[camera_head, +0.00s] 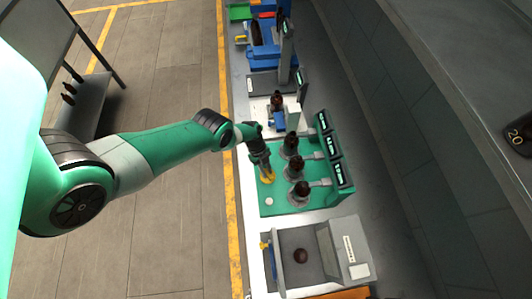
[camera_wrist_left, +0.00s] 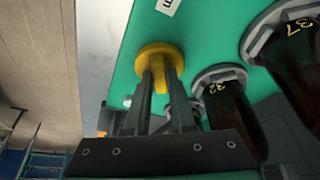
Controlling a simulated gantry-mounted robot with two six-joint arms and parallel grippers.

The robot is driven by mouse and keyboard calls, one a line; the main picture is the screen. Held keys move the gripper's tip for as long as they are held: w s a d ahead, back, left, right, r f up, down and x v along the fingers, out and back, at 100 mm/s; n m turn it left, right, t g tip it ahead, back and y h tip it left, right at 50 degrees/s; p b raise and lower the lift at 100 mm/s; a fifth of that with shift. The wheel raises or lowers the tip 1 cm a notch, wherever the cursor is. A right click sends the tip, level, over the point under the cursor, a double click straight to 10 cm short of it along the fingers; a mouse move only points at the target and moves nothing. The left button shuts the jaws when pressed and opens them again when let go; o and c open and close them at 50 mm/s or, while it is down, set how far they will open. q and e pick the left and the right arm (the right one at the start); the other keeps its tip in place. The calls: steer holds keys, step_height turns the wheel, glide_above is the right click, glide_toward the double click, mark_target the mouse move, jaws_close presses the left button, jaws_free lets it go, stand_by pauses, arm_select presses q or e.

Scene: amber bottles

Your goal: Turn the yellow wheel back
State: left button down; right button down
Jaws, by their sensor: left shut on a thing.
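The yellow wheel (camera_head: 268,177) is on the green station (camera_head: 282,204), near its left edge. My left gripper (camera_head: 264,167) reaches down onto it from the left. In the left wrist view the wheel (camera_wrist_left: 150,51) is a round yellow disc with a raised grip. The two dark fingers of my left gripper (camera_wrist_left: 161,74) are shut on that grip, one on each side; they hide part of it. My right gripper is in neither view.
Several dark amber bottles (camera_head: 297,167) stand in round holders on the green station, close to the right of the wheel. Small displays (camera_head: 334,147) line its right edge. A grey scale-like unit (camera_head: 343,249) stands at the near end of the bench.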

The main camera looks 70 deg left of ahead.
arm_select(q)
steer(key=c, duration=0.8)
jaws_free()
steer(key=shift+o, duration=0.2)
